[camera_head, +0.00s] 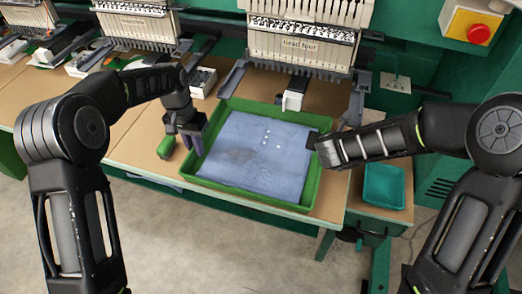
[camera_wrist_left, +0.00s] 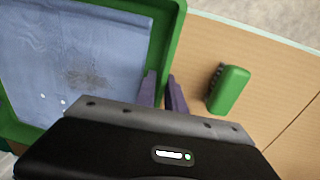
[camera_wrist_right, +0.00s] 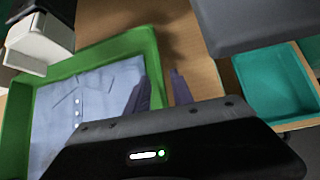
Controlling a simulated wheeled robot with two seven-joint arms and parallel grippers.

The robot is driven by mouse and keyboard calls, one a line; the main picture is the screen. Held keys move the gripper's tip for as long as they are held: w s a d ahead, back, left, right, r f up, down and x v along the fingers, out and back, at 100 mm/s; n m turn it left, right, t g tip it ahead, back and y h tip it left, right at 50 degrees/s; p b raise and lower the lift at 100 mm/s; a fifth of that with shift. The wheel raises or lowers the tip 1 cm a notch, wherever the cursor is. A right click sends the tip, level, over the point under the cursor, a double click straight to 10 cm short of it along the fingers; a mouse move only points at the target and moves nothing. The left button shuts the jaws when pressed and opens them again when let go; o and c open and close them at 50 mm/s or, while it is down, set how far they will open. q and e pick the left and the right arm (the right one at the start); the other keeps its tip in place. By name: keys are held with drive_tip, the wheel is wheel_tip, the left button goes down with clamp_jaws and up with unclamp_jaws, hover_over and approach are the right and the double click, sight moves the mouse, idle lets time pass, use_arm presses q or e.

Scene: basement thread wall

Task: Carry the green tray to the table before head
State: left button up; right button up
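The green tray (camera_head: 247,200) lies flat on the brown table with a folded blue shirt (camera_head: 258,155) inside. My left gripper (camera_head: 188,142) is at the tray's left wall. In the left wrist view its fingers (camera_wrist_left: 163,92) are close together, one on each side of the tray's wall (camera_wrist_left: 169,40). My right gripper (camera_head: 318,148) is at the tray's right wall, its tips mostly hidden in the head view. In the right wrist view its fingers (camera_wrist_right: 160,92) straddle the wall (camera_wrist_right: 148,48) with a small gap; contact is unclear.
A green-backed brush (camera_head: 166,147) lies on the table left of the tray. A teal bin (camera_head: 384,186) stands on a lower surface at right. Embroidery machine heads (camera_head: 302,45) stand behind the tray. Open concrete floor (camera_head: 200,245) lies in front.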

drive_tip(key=shift+c, duration=0.2)
clamp_jaws()
drive_tip(key=shift+w, duration=0.1)
idle(1.4)
